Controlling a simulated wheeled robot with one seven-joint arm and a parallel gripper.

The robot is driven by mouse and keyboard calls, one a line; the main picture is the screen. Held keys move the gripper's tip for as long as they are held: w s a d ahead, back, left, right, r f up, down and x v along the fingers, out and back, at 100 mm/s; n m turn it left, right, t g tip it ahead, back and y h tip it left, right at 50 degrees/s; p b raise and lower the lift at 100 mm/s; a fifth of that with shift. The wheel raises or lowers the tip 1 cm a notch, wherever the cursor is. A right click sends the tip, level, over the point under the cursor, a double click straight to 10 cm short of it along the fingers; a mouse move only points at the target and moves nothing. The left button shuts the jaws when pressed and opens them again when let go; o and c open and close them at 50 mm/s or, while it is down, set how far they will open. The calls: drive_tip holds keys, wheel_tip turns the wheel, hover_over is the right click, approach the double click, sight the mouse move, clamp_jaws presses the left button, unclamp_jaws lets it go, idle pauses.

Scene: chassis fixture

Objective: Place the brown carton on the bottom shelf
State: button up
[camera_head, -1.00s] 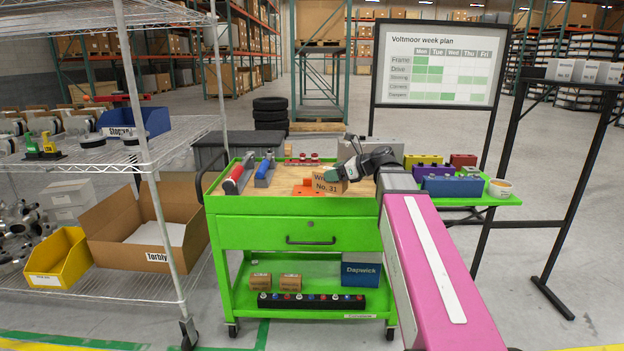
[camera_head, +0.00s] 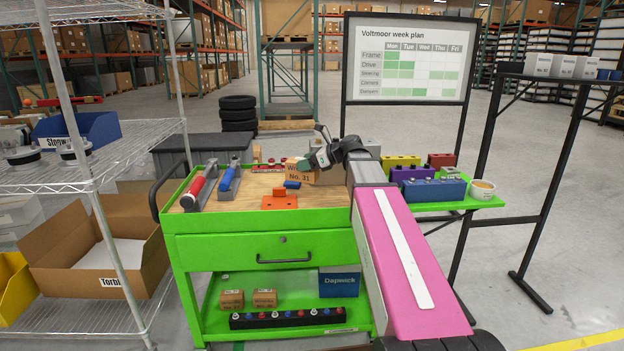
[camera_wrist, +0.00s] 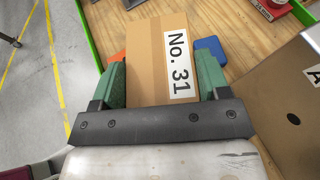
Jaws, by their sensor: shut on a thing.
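The brown carton (camera_head: 300,172), labelled No. 31, is at the tabletop of the green cart (camera_head: 262,223). My gripper (camera_head: 311,166) is shut on it. In the wrist view the carton (camera_wrist: 150,58) sits between the green fingers of my gripper (camera_wrist: 158,78), its label facing the camera. The bottom shelf (camera_head: 212,322) of the cart holds two small brown cartons (camera_head: 248,299), a blue Dapwick box (camera_head: 339,282) and a black strip with several coloured knobs (camera_head: 286,318). Whether the held carton touches the tabletop cannot be told.
An orange piece (camera_head: 279,202), a blue piece (camera_head: 292,184), and tools with red (camera_head: 199,187) and blue handles (camera_head: 230,174) lie on the tabletop. A larger brown box (camera_wrist: 285,105) is close beside my gripper. A wire rack (camera_head: 90,180) stands left. The shelf's back middle looks clear.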

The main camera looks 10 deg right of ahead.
hover_over(317, 193)
wheel_tip(317, 193, down, 4)
drive_tip(key=shift+f, duration=1.9)
drive_tip(key=shift+f, duration=0.1)
drive_tip(key=o, duration=0.9)
drive_tip(key=shift+o, duration=0.2)
